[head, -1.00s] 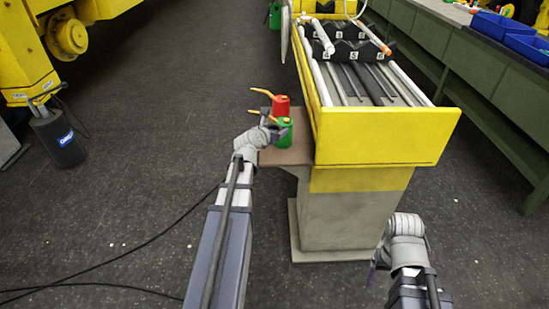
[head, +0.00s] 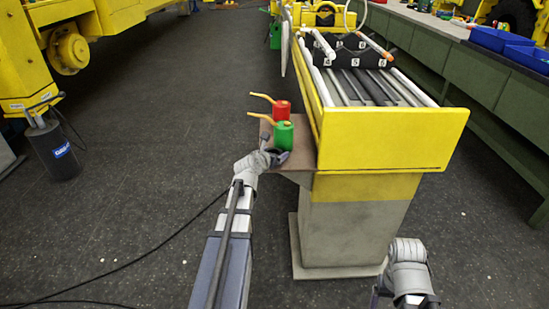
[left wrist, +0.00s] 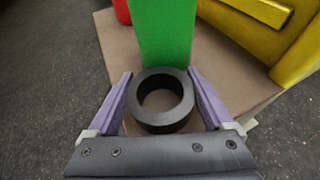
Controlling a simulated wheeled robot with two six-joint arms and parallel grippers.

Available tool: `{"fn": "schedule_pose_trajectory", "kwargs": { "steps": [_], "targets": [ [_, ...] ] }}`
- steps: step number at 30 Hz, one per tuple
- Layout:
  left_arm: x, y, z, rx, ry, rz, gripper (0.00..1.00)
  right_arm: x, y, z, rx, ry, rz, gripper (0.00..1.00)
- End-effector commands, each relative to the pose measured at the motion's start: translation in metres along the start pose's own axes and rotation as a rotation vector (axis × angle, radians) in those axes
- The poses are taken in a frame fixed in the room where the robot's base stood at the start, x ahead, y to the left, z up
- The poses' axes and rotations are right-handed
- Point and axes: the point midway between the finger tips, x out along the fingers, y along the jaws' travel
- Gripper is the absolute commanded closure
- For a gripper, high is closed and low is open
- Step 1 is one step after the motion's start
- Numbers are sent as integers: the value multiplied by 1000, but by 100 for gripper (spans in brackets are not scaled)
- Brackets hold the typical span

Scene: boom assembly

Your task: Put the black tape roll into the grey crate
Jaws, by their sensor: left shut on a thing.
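The black tape roll (left wrist: 160,98) lies flat on a brown shelf (left wrist: 222,82) in the left wrist view, just in front of a green can. My left gripper (left wrist: 160,72) has its two purple fingers on either side of the roll and is shut on it. In the head view the left gripper (head: 279,156) is low over the shelf in front of the green can, and the roll is hard to make out. My right gripper (head: 378,296) is at the bottom edge, partly cut off, and its fingers are unclear. I see no grey crate.
The green can (head: 283,136) and a red can (head: 281,110), both with yellow spouts, stand on the shelf. The yellow machine bed (head: 385,140) rises right beside it. Blue bins (head: 497,42) sit on the right bench. The floor at left is mostly clear.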

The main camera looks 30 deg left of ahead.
Motion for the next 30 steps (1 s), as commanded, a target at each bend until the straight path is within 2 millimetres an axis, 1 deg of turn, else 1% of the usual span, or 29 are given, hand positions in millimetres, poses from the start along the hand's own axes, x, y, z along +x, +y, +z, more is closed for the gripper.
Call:
{"fn": "schedule_pose_trajectory", "kwargs": {
  "steps": [4, 8, 9, 12, 19, 22, 26, 30],
  "targets": [
    [-1, 0, 2, 0, 0, 0, 73, -2, 0, 0, 0, 0, 0, 20],
    [1, 0, -3, 0, 0, 0, 73, 3, 0, 0, 0, 0, 1, 20],
    [1, 0, -2, 0, 0, 0, 12, 2, 0, 0, 0, 0, 1, 20],
    [0, 0, -1, 0, 0, 0, 1, 1, 0, 0, 0, 0, 1, 20],
    [0, 0, -1, 0, 0, 0, 0, 1, 0, 0, 0, 0, 1, 20],
    [-1, 0, 3, 0, 0, 0, 0, -4, 0, 0, 0, 0, 0, 20],
    [-19, -2, 5, 2, 0, -2, 0, -12, 1, 1, 0, 0, -1, 20],
    [-44, -5, 8, 3, 0, -8, 0, -24, 2, 2, 1, 0, -3, 20]
  ]
}}
